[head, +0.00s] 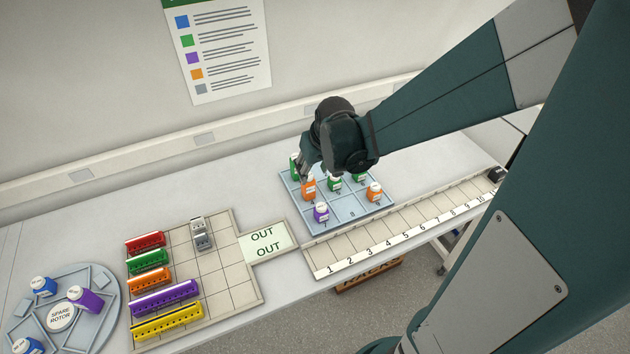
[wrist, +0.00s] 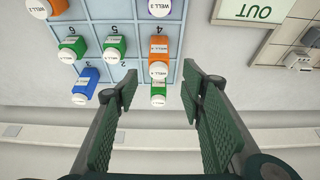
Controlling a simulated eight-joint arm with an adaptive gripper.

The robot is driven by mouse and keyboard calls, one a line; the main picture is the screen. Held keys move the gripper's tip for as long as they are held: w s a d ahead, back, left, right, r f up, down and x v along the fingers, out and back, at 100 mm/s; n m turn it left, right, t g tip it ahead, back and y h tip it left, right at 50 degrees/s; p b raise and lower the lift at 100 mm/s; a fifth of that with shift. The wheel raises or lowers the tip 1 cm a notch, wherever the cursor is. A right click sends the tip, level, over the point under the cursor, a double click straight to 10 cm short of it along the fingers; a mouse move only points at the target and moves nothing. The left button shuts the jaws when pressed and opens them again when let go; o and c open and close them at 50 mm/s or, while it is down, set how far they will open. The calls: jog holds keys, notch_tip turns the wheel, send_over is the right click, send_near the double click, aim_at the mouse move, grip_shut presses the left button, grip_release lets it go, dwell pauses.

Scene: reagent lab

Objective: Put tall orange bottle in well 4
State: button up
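The tall orange bottle (head: 308,189) stands upright at the left side of the blue well tray (head: 352,214). My gripper (head: 303,170) is over the tray's back left part, close to these two bottles. In the wrist view my gripper (wrist: 158,78) is open, with both bottles appearing between its fingers. I see no contact.
Two more green bottles (head: 334,184), a short orange bottle (head: 375,192) and a purple bottle (head: 321,212) crowd the tray. A blue bottle (wrist: 86,82) shows in the wrist view. The numbered strip (head: 410,222) runs in front; the rack board (head: 225,275) is left.

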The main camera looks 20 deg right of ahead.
jog(key=s+a+r+t, duration=0.1)
jog(key=s+a+r, duration=0.3)
jog(key=s+r, duration=0.3)
jog(key=s+a+r+t, duration=0.1)
jog(key=s+a+r, duration=0.3)
jog(key=s+r, duration=0.4)
jog(key=shift+s+a+t, duration=0.15)
jog(key=shift+s+t, duration=0.15)
jog(key=shift+s, duration=1.85)
